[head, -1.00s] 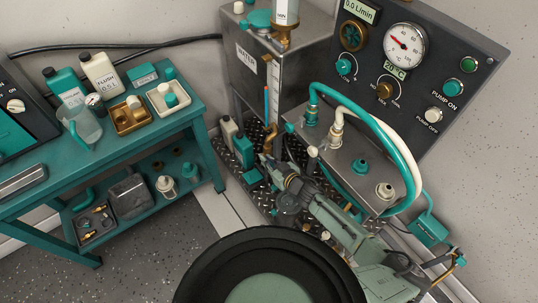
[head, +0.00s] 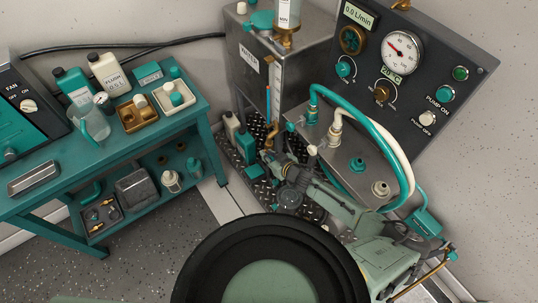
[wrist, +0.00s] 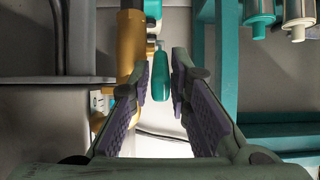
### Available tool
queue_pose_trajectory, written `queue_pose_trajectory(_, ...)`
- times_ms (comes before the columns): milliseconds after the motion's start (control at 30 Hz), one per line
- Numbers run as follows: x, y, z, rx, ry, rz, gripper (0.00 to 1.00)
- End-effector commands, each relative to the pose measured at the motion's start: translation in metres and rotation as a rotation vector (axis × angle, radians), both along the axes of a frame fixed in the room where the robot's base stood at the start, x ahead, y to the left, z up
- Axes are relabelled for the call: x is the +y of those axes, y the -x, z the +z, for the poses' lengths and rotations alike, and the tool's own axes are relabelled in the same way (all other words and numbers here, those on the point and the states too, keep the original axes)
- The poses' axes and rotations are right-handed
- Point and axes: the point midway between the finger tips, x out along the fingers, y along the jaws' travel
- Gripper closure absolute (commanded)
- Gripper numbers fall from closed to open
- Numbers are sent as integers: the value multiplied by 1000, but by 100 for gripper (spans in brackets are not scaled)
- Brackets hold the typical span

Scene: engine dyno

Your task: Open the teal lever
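The teal lever (wrist: 162,75) shows in the wrist view as a rounded upright handle beside a brass pipe (wrist: 130,45). My gripper (wrist: 161,82) is open, with one dark padded finger on each side of the lever. Gaps show on both sides, so it does not look gripped. In the head view, my gripper (head: 272,157) is low at the foot of the brass fitting (head: 270,136) below the sight tube. I cannot make out the lever there; the gripper may hide it.
The steel water tank (head: 248,68) stands behind. To the right are teal and white hoses (head: 381,136) over a steel box and the pump panel (head: 463,40). A teal bench (head: 40,163) with bottles and trays is at left. Bare floor (head: 150,245) lies in front.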

Motion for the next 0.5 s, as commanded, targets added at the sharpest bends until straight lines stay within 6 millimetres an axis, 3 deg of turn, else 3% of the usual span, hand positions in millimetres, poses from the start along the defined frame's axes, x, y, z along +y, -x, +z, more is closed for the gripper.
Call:
queue_pose_trajectory(167, 0, 0, 0, 0, -1, -1, 69)
queue_pose_trajectory(500, 0, 0, 1, -1, -2, -1, 69)
